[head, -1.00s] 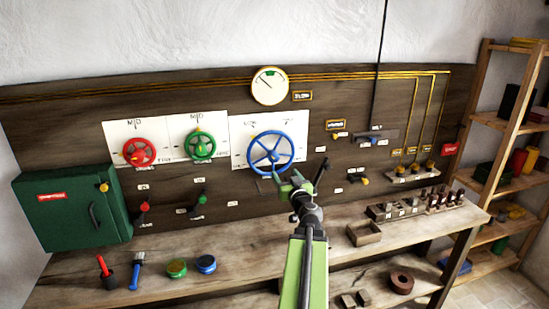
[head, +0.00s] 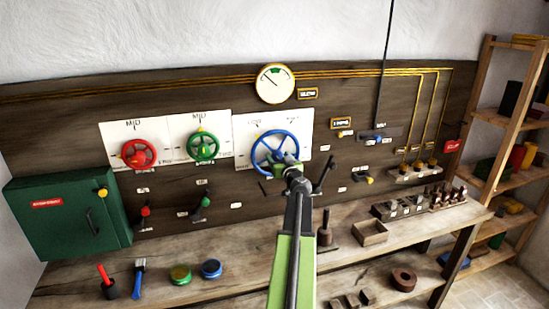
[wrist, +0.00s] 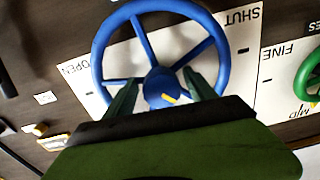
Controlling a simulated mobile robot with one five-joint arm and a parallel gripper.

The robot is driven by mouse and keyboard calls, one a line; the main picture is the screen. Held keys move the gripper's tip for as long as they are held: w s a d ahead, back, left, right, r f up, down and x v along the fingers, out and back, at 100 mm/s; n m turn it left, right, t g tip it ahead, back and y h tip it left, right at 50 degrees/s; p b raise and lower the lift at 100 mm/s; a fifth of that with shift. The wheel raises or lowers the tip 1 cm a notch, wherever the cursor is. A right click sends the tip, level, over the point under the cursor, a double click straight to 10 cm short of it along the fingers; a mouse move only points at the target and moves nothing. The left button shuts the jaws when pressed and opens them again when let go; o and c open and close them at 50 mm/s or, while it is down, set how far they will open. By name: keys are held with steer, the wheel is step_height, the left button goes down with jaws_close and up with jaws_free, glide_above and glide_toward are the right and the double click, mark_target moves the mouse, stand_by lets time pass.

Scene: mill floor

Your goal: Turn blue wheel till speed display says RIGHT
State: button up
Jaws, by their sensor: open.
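The blue wheel (head: 262,136) is mounted on a white card on the dark wall board. In the wrist view the blue wheel (wrist: 98,62) shows its rim, spokes and hub, with card labels OPEN at left and SHUT at right. My gripper (wrist: 160,80) is open, with a green finger on each side of the hub, among the spokes. Whether the fingers touch it is unclear. In the head view my gripper (head: 290,162) covers the wheel's lower right. The round dial (head: 273,85) above has a green zone and a needle pointing up-left. The small sign (head: 308,94) beside it is too blurred to read.
A red wheel (head: 138,154) and a green wheel (head: 203,147) are on the left. A green cabinet (head: 62,220) is at far left. A black lever (head: 325,172) is right of my gripper.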

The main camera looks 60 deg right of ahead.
steer(key=c, duration=1.2)
steer(key=shift+w+d, duration=0.1)
steer(key=shift+w, duration=0.15)
steer(key=shift+c, duration=0.7)
steer(key=shift+s, duration=0.2)
